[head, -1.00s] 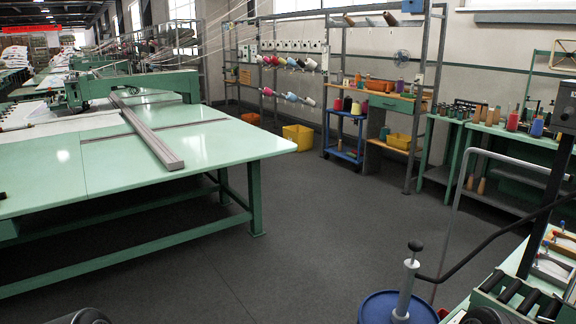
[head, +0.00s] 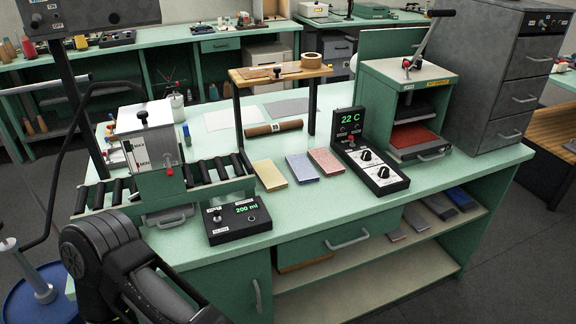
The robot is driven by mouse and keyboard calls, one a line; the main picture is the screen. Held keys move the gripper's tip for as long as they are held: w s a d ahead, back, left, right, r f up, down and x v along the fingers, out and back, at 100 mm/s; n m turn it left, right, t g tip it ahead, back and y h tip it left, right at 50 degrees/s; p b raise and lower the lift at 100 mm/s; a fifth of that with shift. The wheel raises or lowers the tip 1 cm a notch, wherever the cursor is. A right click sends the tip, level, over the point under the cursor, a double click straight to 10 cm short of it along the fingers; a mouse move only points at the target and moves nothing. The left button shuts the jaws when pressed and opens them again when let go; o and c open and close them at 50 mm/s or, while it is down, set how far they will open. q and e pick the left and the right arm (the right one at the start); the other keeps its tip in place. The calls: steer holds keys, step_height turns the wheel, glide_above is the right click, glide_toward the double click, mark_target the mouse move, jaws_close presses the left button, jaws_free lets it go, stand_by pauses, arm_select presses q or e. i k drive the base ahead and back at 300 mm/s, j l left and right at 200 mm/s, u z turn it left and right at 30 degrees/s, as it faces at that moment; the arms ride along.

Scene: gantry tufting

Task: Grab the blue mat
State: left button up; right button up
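A thin light blue mat (head: 301,168) lies flat on the green bench top. It sits between a yellow mat (head: 269,175) on its left and a pinkish red mat (head: 325,161) on its right, with small gaps between them. Nothing covers it. Dark blue flat pieces (head: 460,198) also lie on the shelf under the bench at the right; I cannot tell whether they are mats. I make out neither gripper's fingertips.
A black control box reading 200 ml (head: 238,219) and a 22 C control unit (head: 371,166) flank the mats. A wooden-topped stand (head: 280,74) rises behind them. A roller unit (head: 152,165) stands left, a lever press (head: 408,100) right.

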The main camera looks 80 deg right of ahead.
mark_target(301, 167)
steer(key=z, duration=2.65)
steer(key=i+l+z, duration=0.1)
steer(key=l, duration=0.35)
steer(key=i+l+z, duration=0.1)
steer(key=i+l, duration=0.15)
steer(key=l, duration=0.2)
steer(key=i+l+z, duration=0.1)
steer(key=l, duration=0.3)
steer(key=i+l, duration=0.35)
steer(key=k+l+z, duration=0.05)
steer(key=l, duration=0.05)
